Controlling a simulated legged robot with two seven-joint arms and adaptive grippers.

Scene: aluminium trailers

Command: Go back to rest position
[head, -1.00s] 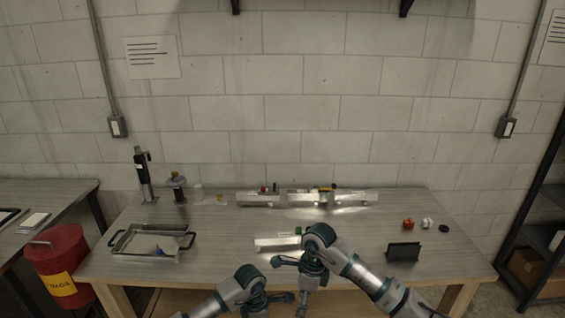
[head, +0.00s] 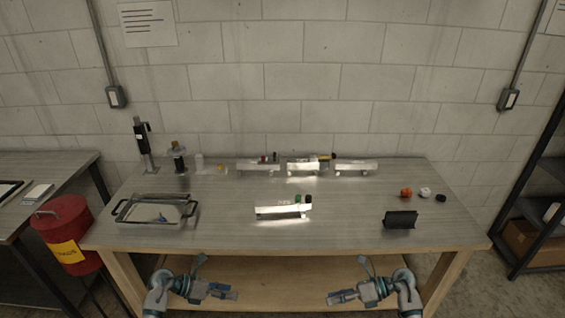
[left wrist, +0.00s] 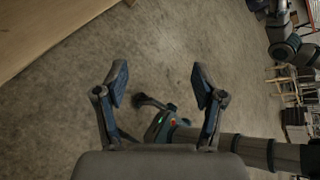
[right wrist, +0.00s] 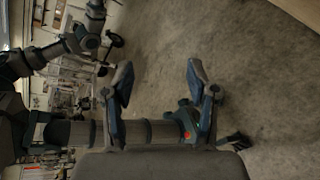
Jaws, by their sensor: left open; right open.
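My left gripper (head: 226,279) is open and empty in front of the table's front edge, low at the left of the head view. My right gripper (head: 338,296) is open and empty, also in front of the table, low at the right. Its fingers (right wrist: 160,84) show in the right wrist view, with floor and part of my own body behind. Both grippers are apart from the table and touch nothing that I can see.
The table (head: 340,232) holds an aluminium trailer (head: 283,211) in the middle and several trailers along the back. A metal tray (head: 128,210) is at left, a dark stand (head: 400,219) at right. A red bin (head: 66,222) and a shelf (head: 535,200) flank the table.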

